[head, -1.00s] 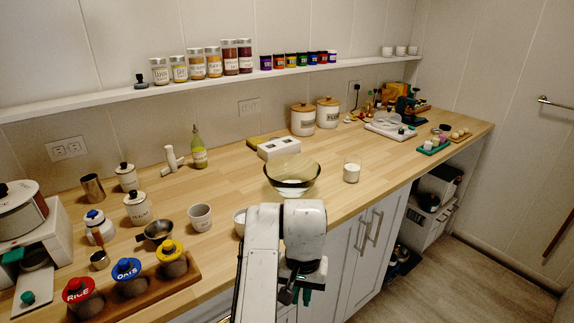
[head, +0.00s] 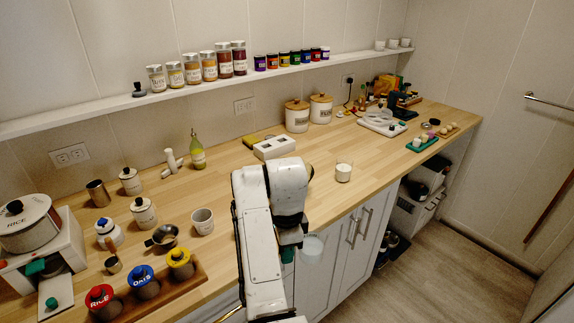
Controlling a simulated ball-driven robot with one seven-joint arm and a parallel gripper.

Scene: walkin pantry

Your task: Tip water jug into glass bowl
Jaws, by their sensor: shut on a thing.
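My gripper (head: 289,254) hangs in front of the counter's front edge, below the wrist, with green fingertips partly showing. It is shut on a pale, translucent round vessel (head: 313,248), which appears to be the water jug. The vessel shows against the cabinet doors. Its tilt and contents cannot be told. The glass bowl (head: 311,172) is almost wholly hidden behind my arm; only a sliver of its right rim shows on the counter. The held vessel appears lower in the picture than the bowl and apart from it.
A glass with white contents (head: 343,172) stands right of the bowl. A white box (head: 274,148) and two lidded canisters (head: 297,117) stand behind. A grey cup (head: 202,221), a small pan (head: 163,237) and a rack of colour-lidded jars (head: 145,281) stand left. Counter between cup and bottle (head: 198,153) is clear.

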